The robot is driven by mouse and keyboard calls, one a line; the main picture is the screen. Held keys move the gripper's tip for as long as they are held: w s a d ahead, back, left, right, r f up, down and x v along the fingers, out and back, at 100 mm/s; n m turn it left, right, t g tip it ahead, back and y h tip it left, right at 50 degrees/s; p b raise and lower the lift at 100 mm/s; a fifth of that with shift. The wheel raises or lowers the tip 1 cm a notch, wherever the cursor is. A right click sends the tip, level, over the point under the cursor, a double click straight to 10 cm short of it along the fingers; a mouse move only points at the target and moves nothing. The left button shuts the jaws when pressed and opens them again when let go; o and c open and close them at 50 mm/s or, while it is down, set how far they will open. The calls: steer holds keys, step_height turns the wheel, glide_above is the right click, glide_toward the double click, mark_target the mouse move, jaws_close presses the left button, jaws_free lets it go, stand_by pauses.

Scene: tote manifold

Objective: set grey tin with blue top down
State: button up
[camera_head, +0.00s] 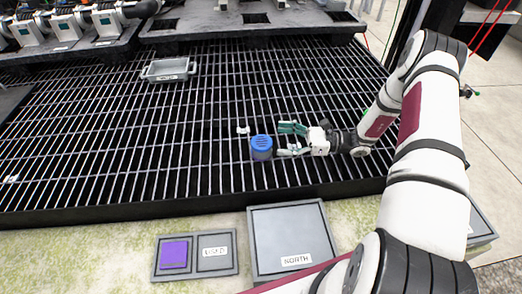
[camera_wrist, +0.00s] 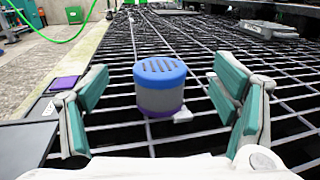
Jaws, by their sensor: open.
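The grey tin with a blue top (camera_head: 261,147) stands upright on the black grating, towards its front edge. Its grey side shows under the blue slotted lid in the wrist view (camera_wrist: 160,88). My gripper (camera_head: 285,140) comes in from the right, just beside the tin. In the wrist view the green-padded fingers of my gripper (camera_wrist: 160,100) are spread wide, one on each side of the tin. Clear gaps show between the tin and both fingers, so it is not held.
A small white piece (camera_head: 243,130) lies on the grating behind the tin. A grey tray (camera_head: 169,70) sits at the back left. In front are a grey plate marked NORTH (camera_head: 290,235) and a two-part tray (camera_head: 216,268) with a purple square (camera_head: 174,254). Much of the grating is bare.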

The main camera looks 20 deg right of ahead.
mark_target(260, 144)
steer(key=f, duration=0.1)
steer(key=f+b, duration=0.1)
steer(key=f, duration=0.1)
steer(key=shift+w+a, duration=0.15)
steer(key=shift+a, duration=0.25)
steer(key=shift+b+x, duration=0.7)
steer(key=shift+x, duration=2.65)
steer(key=c, duration=1.5)
steer(key=shift+o, duration=0.2)
